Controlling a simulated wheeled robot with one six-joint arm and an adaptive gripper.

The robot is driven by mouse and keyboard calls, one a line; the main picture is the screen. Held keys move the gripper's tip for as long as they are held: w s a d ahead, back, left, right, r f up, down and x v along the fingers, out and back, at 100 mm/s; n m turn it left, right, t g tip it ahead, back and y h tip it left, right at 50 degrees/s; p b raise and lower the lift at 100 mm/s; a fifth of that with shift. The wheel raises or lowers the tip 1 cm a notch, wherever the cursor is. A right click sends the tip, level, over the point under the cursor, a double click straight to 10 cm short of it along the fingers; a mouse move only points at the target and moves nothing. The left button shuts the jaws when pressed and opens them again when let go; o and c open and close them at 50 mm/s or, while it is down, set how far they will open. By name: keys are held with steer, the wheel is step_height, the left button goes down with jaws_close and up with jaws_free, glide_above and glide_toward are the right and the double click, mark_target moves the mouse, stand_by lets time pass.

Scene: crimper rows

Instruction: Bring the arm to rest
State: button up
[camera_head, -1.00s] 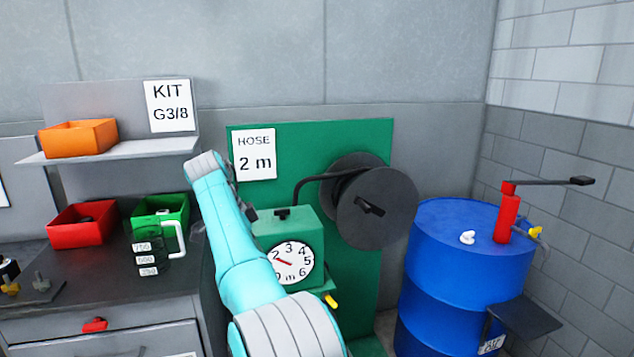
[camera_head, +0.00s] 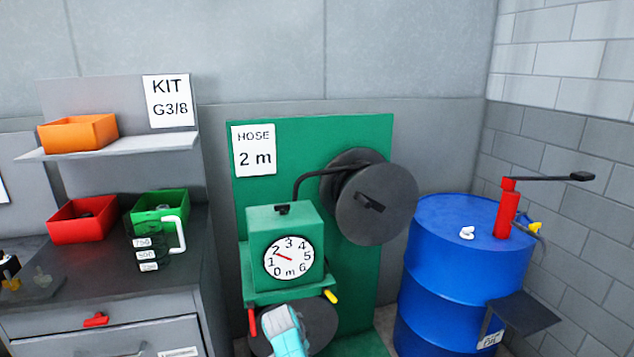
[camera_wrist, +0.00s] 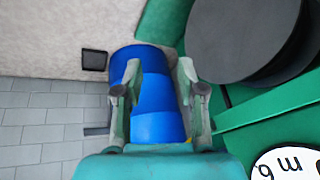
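My arm (camera_head: 287,335) shows only as a short teal and grey piece at the bottom middle of the head view, in front of the green hose machine. My gripper (camera_wrist: 158,80) is in the wrist view, with its two grey fingers apart. Nothing is between the fingers; the blue drum (camera_wrist: 150,95) shows behind the gap, at a distance. The fingertips are not visible in the head view.
The hose machine's dial (camera_head: 289,258) and black reel (camera_head: 377,204) stand close to the arm. The blue drum with a red pump (camera_head: 507,215) stands right. A bench (camera_head: 110,270) with a measuring jug (camera_head: 150,246), red bin (camera_head: 82,222) and green bin (camera_head: 160,203) stands left.

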steer(key=s+d+f+n+t+y, duration=0.1)
steer(key=s+d+f+n, duration=0.1)
steer(key=s+d+f, duration=0.45)
steer(key=s+d+f+n+t, duration=0.1)
steer(key=s+d+f, duration=0.2)
steer(key=s+f, duration=0.55)
steer(key=s+d+f+n+t+y, duration=0.15)
steer(key=s+d, duration=0.25)
steer(key=s, duration=0.5)
steer(key=s+d+f+n+t, duration=0.1)
steer(key=s+d+f, duration=0.15)
steer(key=s, duration=0.55)
steer(key=s+d+r+n+t, duration=0.1)
steer(key=s+d+r+t, duration=0.15)
steer(key=s+r, duration=0.55)
steer(key=s+d+r+n+t, duration=0.1)
steer(key=s+d+r+n, duration=0.3)
steer(key=s, duration=0.8)
steer(key=s+r+t, duration=0.1)
steer(key=s+r, duration=0.4)
steer(key=r, duration=0.5)
steer(key=s+r+t, duration=0.1)
steer(key=s+r, duration=0.4)
steer(key=r, duration=0.5)
steer(key=shift+s+d+m+h, duration=0.3)
steer(key=shift+s+m+h, duration=0.05)
steer(key=shift+m, duration=0.1)
steer(key=shift+o, duration=0.3)
steer(key=shift+t, duration=0.3)
